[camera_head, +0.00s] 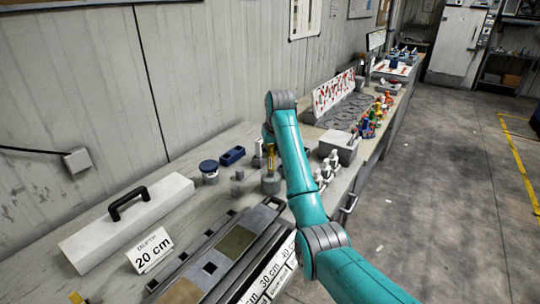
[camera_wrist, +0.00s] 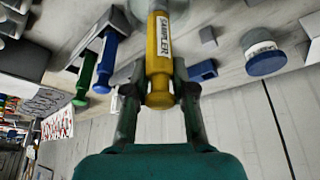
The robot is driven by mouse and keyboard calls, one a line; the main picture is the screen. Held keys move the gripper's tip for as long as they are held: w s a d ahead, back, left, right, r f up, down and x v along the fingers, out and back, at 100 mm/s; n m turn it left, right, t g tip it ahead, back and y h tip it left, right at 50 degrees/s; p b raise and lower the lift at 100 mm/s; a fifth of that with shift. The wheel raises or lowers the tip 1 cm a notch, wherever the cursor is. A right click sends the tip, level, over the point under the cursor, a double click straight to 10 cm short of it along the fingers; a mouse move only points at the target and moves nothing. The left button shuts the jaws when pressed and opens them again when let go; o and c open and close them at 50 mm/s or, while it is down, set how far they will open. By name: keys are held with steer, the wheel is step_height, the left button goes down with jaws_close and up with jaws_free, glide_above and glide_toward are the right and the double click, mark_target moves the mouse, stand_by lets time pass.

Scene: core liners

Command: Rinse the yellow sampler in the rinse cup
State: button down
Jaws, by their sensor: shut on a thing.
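The yellow sampler (camera_wrist: 159,50), a cylinder with a white "SAMPLER" label, is held between the two fingers of my gripper (camera_wrist: 160,92) in the wrist view. My gripper is shut on its handle. In the head view the sampler (camera_head: 270,160) stands about upright, partly covered by my arm. Its lower end meets a grey-green cup (camera_head: 270,184) on the bench, which looks like the rinse cup. The lower end appears to be inside the cup, but I cannot tell how deep. The cup's contents are not readable.
A blue-lidded jar (camera_head: 209,172), a blue block (camera_head: 232,156) and a small grey block (camera_head: 237,188) stand left of the cup. A long tray (camera_head: 215,255) lies in front, beside a "20 cm" card (camera_head: 150,249). A grey box (camera_head: 340,147) and white pieces (camera_head: 326,172) stand to the right.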

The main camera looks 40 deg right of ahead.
steer(key=shift+r, duration=3.25)
